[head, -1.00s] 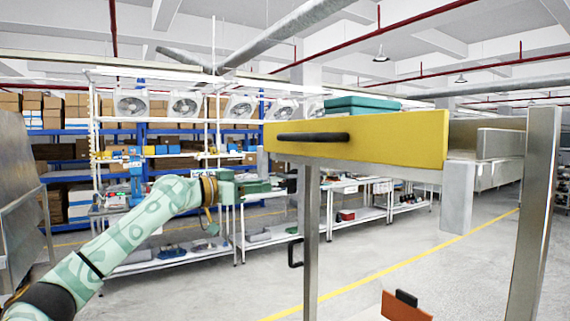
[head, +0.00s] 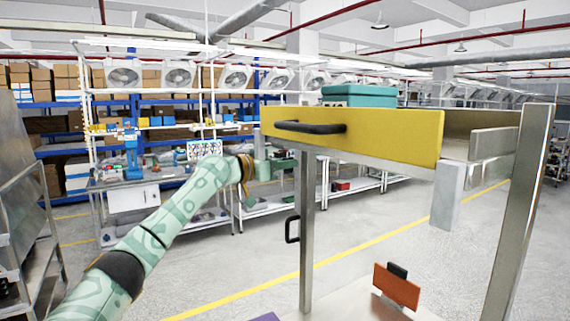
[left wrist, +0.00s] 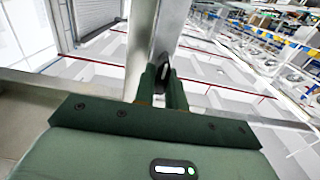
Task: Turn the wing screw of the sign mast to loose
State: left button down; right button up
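The left gripper (left wrist: 163,78) shows in the left wrist view with its two dark green fingers a small gap apart. A small black part with a pale middle (left wrist: 165,72) lies at the fingertips, against a grey metal post (left wrist: 146,40). It may be the wing screw on the mast, but its shape is partly hidden by the fingers. I cannot tell whether the fingers press on it. In the head view my left arm reaches in from the left, and its gripper (head: 275,166) is small, near the left end of the yellow drawer. My right gripper is not in view.
A yellow drawer front (head: 370,135) with a black handle (head: 310,128) stands close at right on metal posts. A teal case (head: 358,95) shows above it. An orange plate (head: 396,286) stands low at right. Shelves fill the back; open floor lies between.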

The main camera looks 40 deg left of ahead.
pick_arm(q)
jog(key=shift+r, duration=0.1)
jog(key=n+p, duration=0.3)
jog(key=shift+a+r+n, duration=0.15)
jog(key=shift+n, duration=0.15)
jog(key=n+p, duration=0.3)
jog(key=n, duration=0.1)
jog(key=shift+a+n+p, duration=0.15)
jog(key=shift+n+p, duration=0.15)
jog(key=n+p, duration=0.4)
jog(key=n, duration=0.2)
jog(key=f+n+p, duration=0.1)
jog(key=n+p, duration=0.2)
jog(key=n, duration=0.3)
jog(key=n+p, duration=0.4)
jog(key=n, duration=0.3)
jog(key=shift+f+p, duration=0.3)
jog(key=shift+p, duration=0.05)
jog(key=n+p, duration=0.1)
jog(key=n, duration=0.1)
jog(key=n+p, duration=0.1)
jog(key=n, duration=0.1)
jog(key=n+p, duration=0.1)
jog(key=n, duration=0.1)
jog(key=shift+d+f, duration=0.2)
jog(key=shift+f, duration=0.05)
jog(key=shift+d+f+n+p, duration=0.15)
jog(key=shift+n+p, duration=0.65)
jog(key=shift+n, duration=0.5)
jog(key=shift+f, duration=0.1)
